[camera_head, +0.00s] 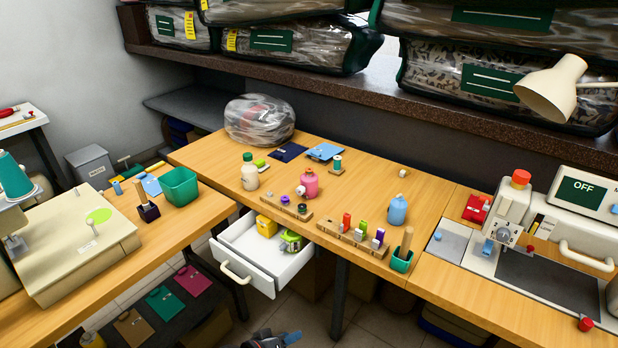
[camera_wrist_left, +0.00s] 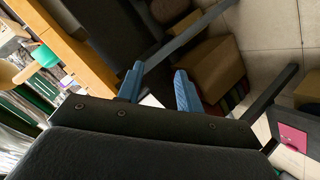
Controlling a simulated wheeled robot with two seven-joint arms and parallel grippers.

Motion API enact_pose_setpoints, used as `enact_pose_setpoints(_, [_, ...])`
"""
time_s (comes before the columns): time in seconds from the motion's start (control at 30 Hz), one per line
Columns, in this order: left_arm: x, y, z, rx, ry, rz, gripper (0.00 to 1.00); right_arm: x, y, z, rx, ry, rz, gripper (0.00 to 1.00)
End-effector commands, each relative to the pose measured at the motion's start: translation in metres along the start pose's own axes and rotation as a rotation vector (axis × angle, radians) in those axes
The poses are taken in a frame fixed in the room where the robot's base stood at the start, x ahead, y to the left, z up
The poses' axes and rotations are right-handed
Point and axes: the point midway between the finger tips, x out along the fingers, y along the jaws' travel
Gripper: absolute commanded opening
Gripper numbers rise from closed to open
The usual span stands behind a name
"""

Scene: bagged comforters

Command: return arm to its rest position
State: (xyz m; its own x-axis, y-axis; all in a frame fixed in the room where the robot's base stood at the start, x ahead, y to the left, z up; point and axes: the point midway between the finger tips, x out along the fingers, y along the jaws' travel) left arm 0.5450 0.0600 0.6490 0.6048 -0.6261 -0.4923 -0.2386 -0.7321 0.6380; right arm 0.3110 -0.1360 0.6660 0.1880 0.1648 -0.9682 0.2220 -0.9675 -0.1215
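My left gripper (camera_head: 284,339) shows at the bottom edge of the head view, below the open drawer and mostly cut off by the frame. In the left wrist view, its two blue fingers (camera_wrist_left: 159,80) stand apart with nothing between them. They are over the floor area beneath the tables, clear of the things around. My right gripper is in neither view.
A white drawer (camera_head: 262,257) stands open under the middle wooden table (camera_head: 362,180), with small items inside. A sewing machine (camera_head: 75,245) is on the left table. A control machine (camera_head: 540,240) is at right. Bagged comforters (camera_head: 300,40) fill the shelf. Cardboard boxes (camera_wrist_left: 213,68) sit below.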

Motion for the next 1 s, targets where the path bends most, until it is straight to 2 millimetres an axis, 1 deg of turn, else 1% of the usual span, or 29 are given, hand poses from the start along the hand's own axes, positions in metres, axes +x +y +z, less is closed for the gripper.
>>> enact_pose_setpoints(0.07, [-0.012, 0.002, 0.013, 0.084, -0.094, -0.057, 0.36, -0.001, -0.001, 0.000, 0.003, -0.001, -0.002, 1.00])
enact_pose_setpoints(0.2, [-0.040, -0.001, 0.034, 0.202, -0.254, -0.173, 0.36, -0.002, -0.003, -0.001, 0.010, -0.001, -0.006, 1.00])
enact_pose_setpoints(0.3, [-0.060, -0.004, 0.045, 0.253, -0.340, -0.248, 0.36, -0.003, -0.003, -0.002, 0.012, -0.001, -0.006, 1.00])
enact_pose_setpoints(0.5, [-0.100, -0.008, 0.061, 0.302, -0.460, -0.375, 0.36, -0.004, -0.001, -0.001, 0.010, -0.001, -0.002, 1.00])
enact_pose_setpoints(0.57, [-0.113, -0.008, 0.065, 0.309, -0.488, -0.412, 0.36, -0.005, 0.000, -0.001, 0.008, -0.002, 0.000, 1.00])
enact_pose_setpoints(0.7, [-0.146, -0.006, 0.073, 0.308, -0.535, -0.500, 0.36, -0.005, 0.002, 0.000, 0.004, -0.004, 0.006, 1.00])
enact_pose_setpoints(0.8, [-0.164, -0.002, 0.077, 0.305, -0.536, -0.542, 0.36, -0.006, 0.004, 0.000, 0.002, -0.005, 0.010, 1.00])
enact_pose_setpoints(0.87, [-0.172, 0.001, 0.078, 0.302, -0.527, -0.555, 0.36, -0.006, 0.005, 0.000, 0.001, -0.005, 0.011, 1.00])
enact_pose_setpoints(1.0, [-0.186, 0.009, 0.090, 0.283, -0.527, -0.558, 0.36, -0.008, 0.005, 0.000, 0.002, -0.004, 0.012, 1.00])
